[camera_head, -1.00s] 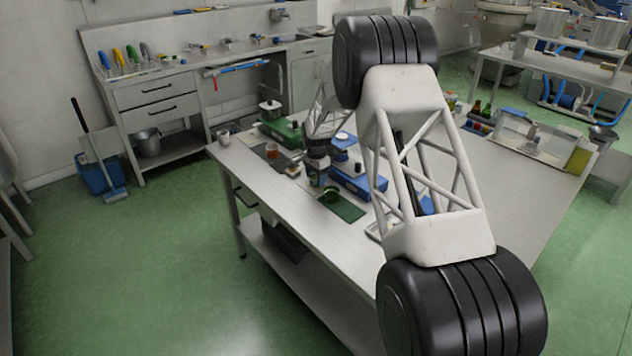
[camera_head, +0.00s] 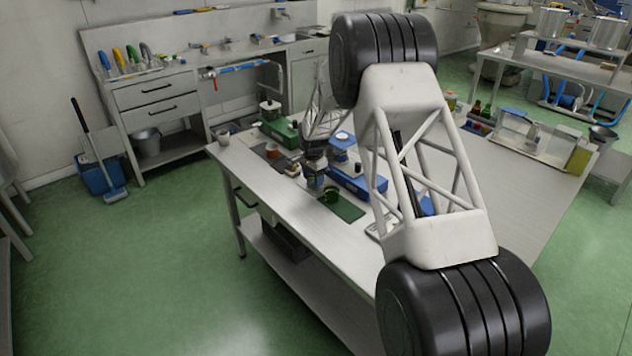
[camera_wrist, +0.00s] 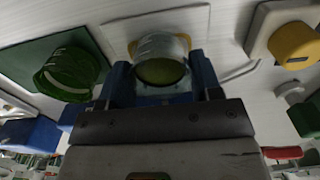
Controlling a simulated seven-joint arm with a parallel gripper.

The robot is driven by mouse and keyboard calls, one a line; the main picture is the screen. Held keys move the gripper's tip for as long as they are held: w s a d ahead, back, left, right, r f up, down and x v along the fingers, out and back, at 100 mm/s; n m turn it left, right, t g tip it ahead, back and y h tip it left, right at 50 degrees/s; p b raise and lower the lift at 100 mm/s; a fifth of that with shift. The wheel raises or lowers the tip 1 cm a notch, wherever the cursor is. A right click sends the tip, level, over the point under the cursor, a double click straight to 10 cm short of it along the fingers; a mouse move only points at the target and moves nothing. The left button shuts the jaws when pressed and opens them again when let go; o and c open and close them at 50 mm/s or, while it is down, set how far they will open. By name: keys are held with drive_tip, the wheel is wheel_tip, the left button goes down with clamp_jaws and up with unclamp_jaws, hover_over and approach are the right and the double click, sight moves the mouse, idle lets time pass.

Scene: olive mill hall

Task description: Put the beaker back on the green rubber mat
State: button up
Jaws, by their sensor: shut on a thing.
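My gripper (camera_wrist: 163,88) is shut on a clear glass beaker (camera_wrist: 163,48) with yellow-green contents, between its blue fingers. In the head view my gripper (camera_head: 314,172) is above the bench, just left of the green rubber mat (camera_head: 348,209). The held beaker (camera_head: 314,183) shows only small there, below the fingers. In the wrist view the mat (camera_wrist: 25,62) lies to the left, and a green cup-like vessel (camera_wrist: 68,76) stands on it. Behind the held beaker is a pale square plate (camera_wrist: 120,35); I cannot tell whether the beaker touches it.
A blue device (camera_head: 358,183) stands right of my gripper. An orange-brown cup (camera_head: 272,151) is on a dark mat to the left, near a green device (camera_head: 277,130). A yellow round part (camera_wrist: 296,45) is at the wrist view's right. The bench front edge is clear.

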sight(310, 178)
drive_tip(key=shift+s+a, duration=0.65)
drive_tip(key=shift+a, duration=0.05)
drive_tip(key=shift+r, duration=0.1)
drive_tip(key=shift+r, duration=3.2)
drive_tip(key=shift+d, duration=0.1)
drive_tip(key=s+d, duration=0.4)
drive_tip(key=d, duration=0.1)
drive_tip(key=s+d, duration=0.4)
drive_tip(key=d, duration=0.1)
drive_tip(key=s+d, duration=0.4)
drive_tip(key=d, duration=0.1)
drive_tip(key=shift+s+d+f, duration=0.2)
drive_tip(key=shift+s+f, duration=0.05)
drive_tip(key=shift+f, duration=0.15)
drive_tip(key=shift+f, duration=0.2)
